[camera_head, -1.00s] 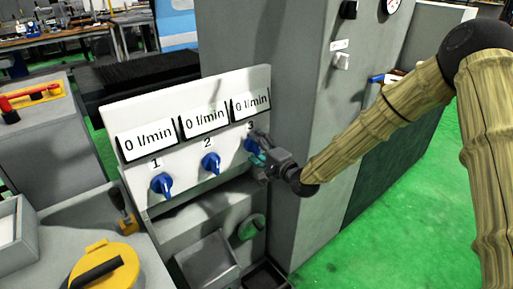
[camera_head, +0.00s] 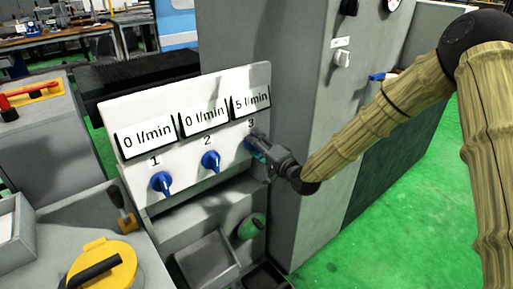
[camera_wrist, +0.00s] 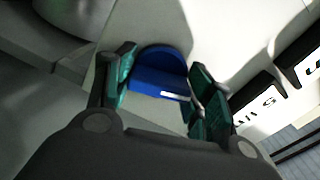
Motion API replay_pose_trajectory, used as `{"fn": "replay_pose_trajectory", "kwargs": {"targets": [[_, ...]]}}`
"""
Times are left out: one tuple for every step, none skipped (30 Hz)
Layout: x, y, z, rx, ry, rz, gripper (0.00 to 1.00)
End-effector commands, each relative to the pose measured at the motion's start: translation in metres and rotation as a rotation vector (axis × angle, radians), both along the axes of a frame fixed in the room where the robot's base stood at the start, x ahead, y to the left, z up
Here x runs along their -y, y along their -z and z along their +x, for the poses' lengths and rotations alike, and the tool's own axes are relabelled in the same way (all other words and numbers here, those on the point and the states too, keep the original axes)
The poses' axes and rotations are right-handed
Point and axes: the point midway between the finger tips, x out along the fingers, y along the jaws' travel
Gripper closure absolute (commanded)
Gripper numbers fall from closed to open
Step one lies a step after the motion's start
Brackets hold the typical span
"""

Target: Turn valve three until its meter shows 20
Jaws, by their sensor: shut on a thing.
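The white panel (camera_head: 190,165) carries three blue valves under numbers 1, 2 and 3, each with a meter above. Valve three (camera_head: 252,146) is at the right end, and my gripper (camera_head: 263,152) covers much of it. In the wrist view, the blue handle of valve three (camera_wrist: 163,78) sits between my green fingers (camera_wrist: 157,92), which are shut on it. The meter of valve three (camera_head: 250,102) reads 5 l/min. Valve one (camera_head: 161,184) and valve two (camera_head: 210,162) have handles pointing down. The meter of valve one (camera_head: 147,138) and the meter of valve two (camera_head: 204,117) read 0 l/min.
A tall grey cabinet (camera_head: 290,130) stands right behind my gripper. Below the panel are a grey bin (camera_head: 207,262) and a green round part (camera_head: 251,227). A yellow-topped part (camera_head: 103,270) is at lower left. Green floor lies open at right.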

Motion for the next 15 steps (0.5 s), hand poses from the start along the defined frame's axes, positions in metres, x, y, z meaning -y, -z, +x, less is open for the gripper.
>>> {"fn": "replay_pose_trajectory", "kwargs": {"targets": [[0.0002, 0.0022, -0.0001, 0.026, 0.000, -0.035, 0.70], [0.0001, 0.0023, -0.0002, 0.044, -0.001, -0.059, 0.70], [-0.0001, 0.0024, -0.0003, 0.068, -0.001, -0.089, 0.70], [-0.0003, 0.0025, -0.0005, 0.085, -0.001, -0.112, 0.70], [-0.0003, 0.0025, -0.0005, 0.103, -0.001, -0.134, 0.70], [-0.0003, 0.0025, -0.0005, 0.126, -0.001, -0.165, 0.70], [-0.0003, 0.0024, -0.0005, 0.144, -0.001, -0.187, 0.70], [-0.0002, 0.0022, -0.0005, 0.161, -0.001, -0.209, 0.70], [0.0000, 0.0022, -0.0004, 0.185, -0.001, -0.239, 0.70], [0.0000, 0.0022, -0.0004, 0.203, -0.001, -0.262, 0.70], [-0.0002, 0.0023, -0.0005, 0.220, -0.001, -0.285, 0.70], [-0.0004, 0.0025, -0.0006, 0.241, -0.002, -0.314, 0.70], [-0.0005, 0.0025, -0.0006, 0.258, -0.002, -0.335, 0.70], [-0.0005, 0.0027, -0.0007, 0.274, -0.002, -0.356, 0.70], [-0.0005, 0.0025, -0.0006, 0.295, -0.002, -0.383, 0.70]]}}
